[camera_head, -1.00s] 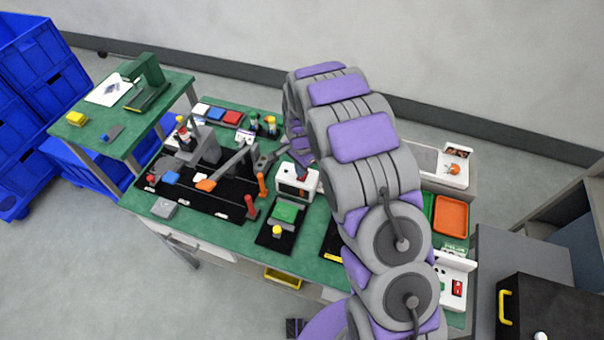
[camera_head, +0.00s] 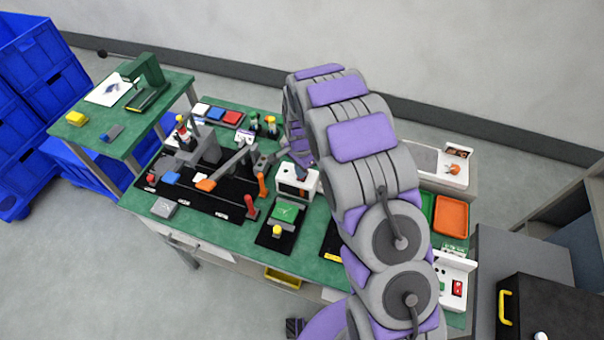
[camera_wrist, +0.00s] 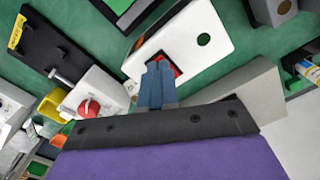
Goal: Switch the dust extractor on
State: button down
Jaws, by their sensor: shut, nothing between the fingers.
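A white box (camera_wrist: 205,30) with a red rocker switch (camera_wrist: 178,64) and a dark green round spot (camera_wrist: 204,40) lies right in front of my gripper in the wrist view. No label on it is readable, so I cannot tell for sure that it belongs to the dust extractor. My gripper (camera_wrist: 158,75) is shut and empty, its fingertips at the red switch and hiding part of it. I cannot tell whether they touch or press it. In the head view my gripper (camera_head: 303,168) is over a small white box (camera_head: 298,192) on the green bench.
A red knob (camera_wrist: 88,108) on a white unit is left of my fingers in the wrist view. In the head view, a white panel with another red switch (camera_head: 457,287) stands at the right. An orange tray (camera_head: 450,216) and a black fixture board (camera_head: 215,198) flank my arm.

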jog(key=shift+s+f, duration=0.1)
jog(key=shift+f, duration=0.35)
jog(key=shift+r, duration=0.1)
jog(key=shift+r+p, duration=0.95)
jog(key=shift+r, duration=2.45)
